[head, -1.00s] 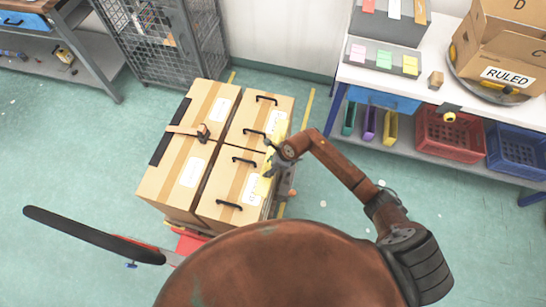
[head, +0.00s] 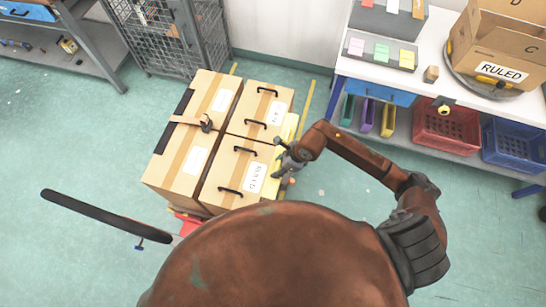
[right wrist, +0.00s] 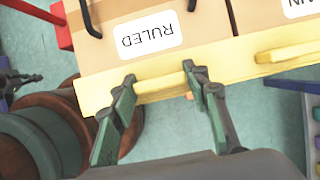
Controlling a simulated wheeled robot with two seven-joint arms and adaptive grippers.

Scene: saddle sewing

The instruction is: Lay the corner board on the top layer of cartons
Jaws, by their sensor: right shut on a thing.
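The corner board (head: 290,128) is a long yellow strip along the right edge of the top cartons in the head view. In the right wrist view the yellow board (right wrist: 105,95) runs along the carton edge, with raised grips on it. My right gripper (head: 284,158) has its fingers around one grip, also seen in the right wrist view (right wrist: 160,88). Whether the board rests on the cartons I cannot tell. The top layer has several brown cartons (head: 225,188) with black handles and white labels. My left gripper is not in view.
A black strip (head: 166,138) lies along the left carton edge, and a strap with a buckle (head: 207,123) crosses that carton. A black bar (head: 105,215) juts out at lower left. A shelving bench (head: 395,80) stands at right, a wire cage (head: 170,40) behind.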

